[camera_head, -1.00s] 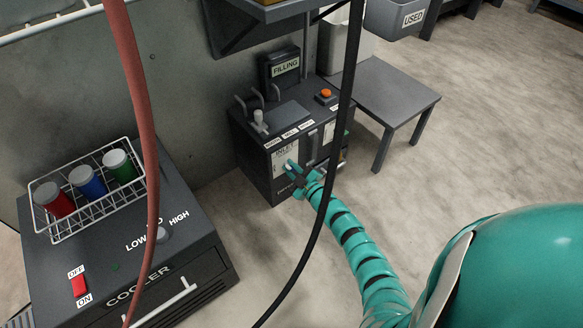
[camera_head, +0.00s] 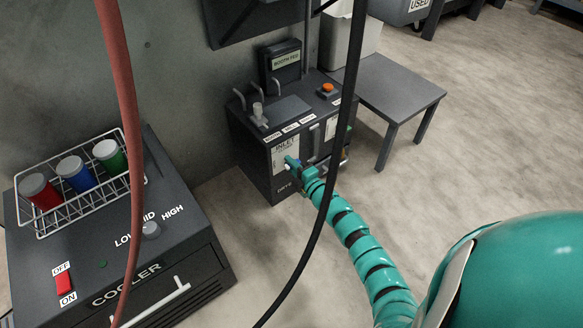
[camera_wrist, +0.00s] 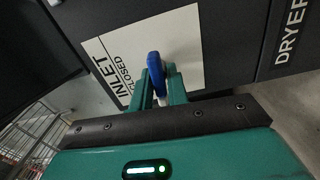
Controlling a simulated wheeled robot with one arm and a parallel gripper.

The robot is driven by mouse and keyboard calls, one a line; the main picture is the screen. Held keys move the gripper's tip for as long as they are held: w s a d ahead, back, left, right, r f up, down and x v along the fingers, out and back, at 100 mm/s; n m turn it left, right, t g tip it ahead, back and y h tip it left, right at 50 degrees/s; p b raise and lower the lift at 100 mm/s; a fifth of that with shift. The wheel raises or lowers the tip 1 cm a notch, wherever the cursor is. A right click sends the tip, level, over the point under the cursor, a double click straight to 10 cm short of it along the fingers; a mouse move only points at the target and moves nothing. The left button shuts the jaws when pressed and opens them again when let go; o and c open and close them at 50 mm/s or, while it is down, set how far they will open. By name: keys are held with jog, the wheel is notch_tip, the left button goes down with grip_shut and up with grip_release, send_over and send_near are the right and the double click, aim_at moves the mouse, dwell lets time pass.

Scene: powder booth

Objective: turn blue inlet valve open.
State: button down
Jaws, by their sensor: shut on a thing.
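The dark dryer unit (camera_head: 262,183) stands against the wall, with a white INLET plate (camera_head: 285,155) on its front. In the wrist view the plate (camera_wrist: 178,38) reads INLET and CLOSED, and the blue inlet valve handle (camera_wrist: 155,66) stands out from it. My teal gripper (camera_head: 294,167) is at the plate in the head view. In the wrist view my gripper (camera_wrist: 154,88) is shut on the blue handle, with a finger on each side. The fingers cover the handle's lower part, and the handle is hard to make out in the head view.
A grey side table (camera_head: 385,88) stands right of the dryer. A cooler (camera_head: 120,245) with a wire rack (camera_head: 98,205) of several coloured jars is at the left. A red hose (camera_head: 121,120) and a black cable (camera_head: 343,130) hang across the view.

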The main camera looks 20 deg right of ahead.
jog(key=shift+n, duration=0.4)
jog(key=c, duration=1.5)
grip_release()
jog(key=shift+a, duration=0.1)
jog(key=p+v, duration=0.6)
jog(key=v, duration=1.1)
jog(key=shift+s, duration=0.2)
